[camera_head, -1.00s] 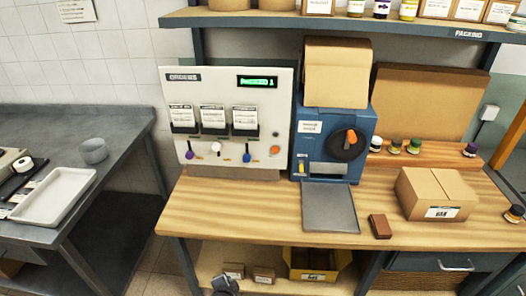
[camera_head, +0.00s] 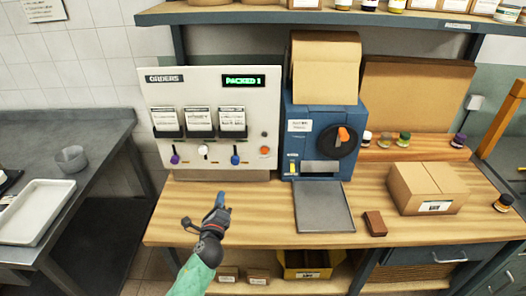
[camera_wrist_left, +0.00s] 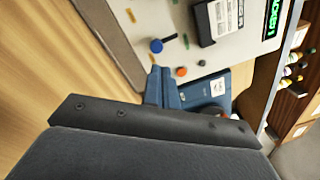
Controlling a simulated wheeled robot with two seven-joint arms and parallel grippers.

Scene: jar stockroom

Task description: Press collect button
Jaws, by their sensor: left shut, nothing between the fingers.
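The white orders panel (camera_head: 213,90) stands at the back left of the wooden bench. A round orange button (camera_head: 264,150) is at its lower right; its label cannot be read. It also shows in the left wrist view (camera_wrist_left: 181,71), right of a blue knob (camera_wrist_left: 156,46) and just beyond my fingertips. My left gripper (camera_head: 222,197) is shut and empty. It is over the bench front, below and left of the orange button, apart from the panel. My right gripper is not in view.
A blue machine (camera_head: 322,140) with a dark dial stands right of the panel, with a grey tray (camera_head: 323,206) before it. A brown block (camera_head: 375,223) and a cardboard box (camera_head: 427,188) are further right. A shelf (camera_head: 330,17) runs above.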

